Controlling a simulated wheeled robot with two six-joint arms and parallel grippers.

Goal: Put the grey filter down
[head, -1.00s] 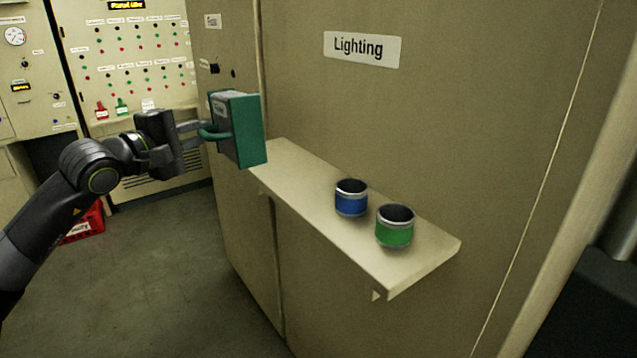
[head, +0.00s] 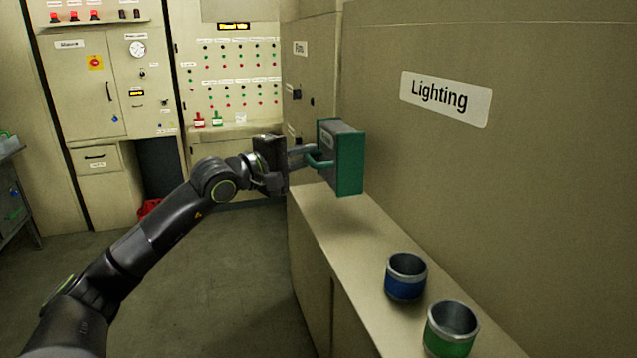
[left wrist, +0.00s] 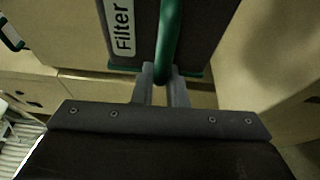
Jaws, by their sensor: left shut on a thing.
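The filter (head: 345,158) is a grey box with green edges and a green handle. My left gripper (head: 308,158) is shut on its green handle and holds the box upright, near the far end of the shelf (head: 345,235). In the head view the box appears at or above the shelf's level; I cannot tell whether it touches anything. In the left wrist view the filter (left wrist: 122,32) shows a white label reading "Filter", and the fingers (left wrist: 160,85) close around the green handle. My right gripper is not in view.
A blue cup (head: 405,283) and a green cup (head: 450,332) stand on the near part of the shelf, below a "Lighting" sign (head: 446,98). The shelf between the filter and the blue cup is clear. Control panels (head: 228,75) stand at the back, with open floor at left.

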